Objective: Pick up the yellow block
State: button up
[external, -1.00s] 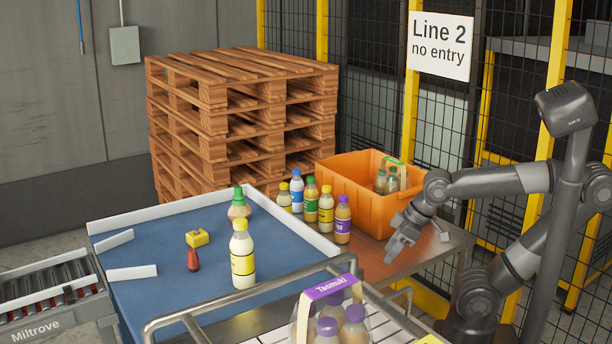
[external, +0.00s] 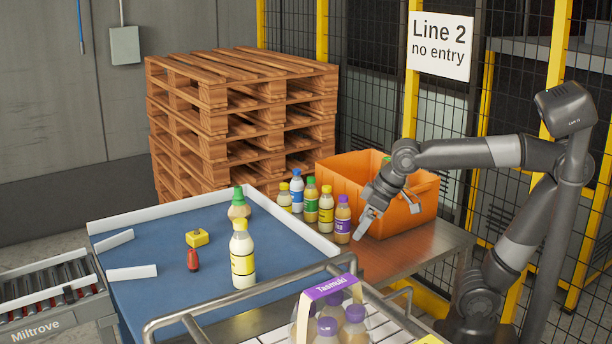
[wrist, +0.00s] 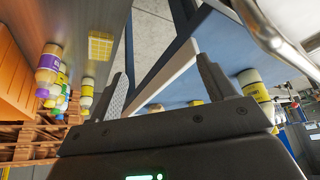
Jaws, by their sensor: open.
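The yellow block (external: 197,238) lies on the blue table surface (external: 165,285), behind a small red bottle (external: 193,259) and left of the large cream bottle. My gripper (external: 363,226) is well to the right of the block, in front of the orange crate and beside a purple-capped bottle. In the wrist view my gripper (wrist: 161,76) has its two fingers wide apart with nothing between them. I cannot identify the block with certainty in the wrist view.
The cream bottle (external: 242,255) and a green-capped bottle (external: 238,208) stand on the blue table. Several bottles (external: 326,210) stand beside the orange crate (external: 408,219). A metal rail (external: 250,292) and a Tasmuki bottle pack (external: 330,315) are in front.

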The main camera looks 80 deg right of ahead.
jog(key=w+a+r+m, duration=0.1)
jog(key=w+r, duration=0.3)
jog(key=w, duration=0.7)
jog(key=w+r+m, duration=0.1)
jog(key=w+r, duration=0.4)
jog(key=w, duration=0.5)
jog(key=m+g+h, duration=0.1)
jog(key=m+h, duration=0.1)
jog(key=m, duration=0.1)
send_near(195, 231)
jog(key=x, duration=0.2)
jog(key=d+x, duration=0.1)
jog(key=x, duration=0.2)
jog(key=shift+w+r, duration=0.25)
jog(key=shift+s+a+x, duration=0.15)
jog(key=shift+x, duration=1.2)
jog(key=shift+s+a+x, duration=0.15)
jog(key=shift+x, duration=1.25)
jog(key=shift+f, duration=0.1)
jog(key=shift+c, duration=0.4)
jog(key=c, duration=1.1)
